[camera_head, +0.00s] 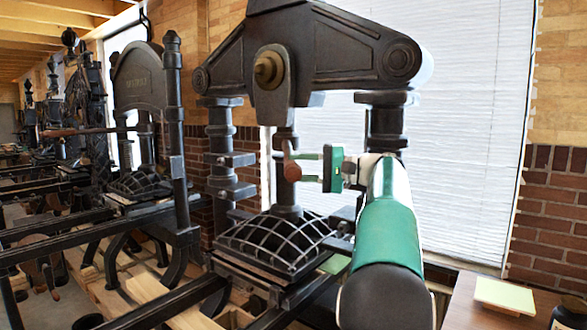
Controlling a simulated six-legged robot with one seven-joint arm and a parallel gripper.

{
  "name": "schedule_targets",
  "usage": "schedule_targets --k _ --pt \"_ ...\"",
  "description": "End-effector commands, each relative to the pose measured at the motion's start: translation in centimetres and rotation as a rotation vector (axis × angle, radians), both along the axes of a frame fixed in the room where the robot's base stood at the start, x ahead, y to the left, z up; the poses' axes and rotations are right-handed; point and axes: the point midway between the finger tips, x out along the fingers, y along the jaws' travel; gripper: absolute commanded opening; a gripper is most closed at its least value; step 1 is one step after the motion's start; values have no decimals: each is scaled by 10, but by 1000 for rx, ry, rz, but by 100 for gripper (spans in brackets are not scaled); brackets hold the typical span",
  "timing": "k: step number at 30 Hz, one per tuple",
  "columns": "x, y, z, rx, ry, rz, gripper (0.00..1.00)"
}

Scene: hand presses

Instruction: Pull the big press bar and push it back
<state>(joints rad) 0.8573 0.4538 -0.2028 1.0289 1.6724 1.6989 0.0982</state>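The big press (330,50) is a dark iron hand press in the middle of the view. Its press bar shows as a short reddish-brown wooden grip (292,171), seen nearly end-on in front of the press's central column. My gripper (300,168) comes from the right and points left at the grip. Its two fingers are apart, one above the other, with a gap between them. The fingertips are at the right side of the grip; I cannot tell whether they touch it. The rest of the bar is hard to make out against the dark metal.
A second press (140,85) and more machines stand in a row to the left. The big press's domed ribbed platen (275,240) and rails lie below my gripper. A wooden table (470,305) with a pale pad (504,295) is at lower right.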

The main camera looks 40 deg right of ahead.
Motion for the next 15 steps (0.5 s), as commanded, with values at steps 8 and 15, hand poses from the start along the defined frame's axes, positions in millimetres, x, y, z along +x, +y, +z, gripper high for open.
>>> schedule_targets --k 8,15 --pt "-5 -9 0 -2 1 -15 0" --pt "-5 -9 0 -1 0 -16 44"
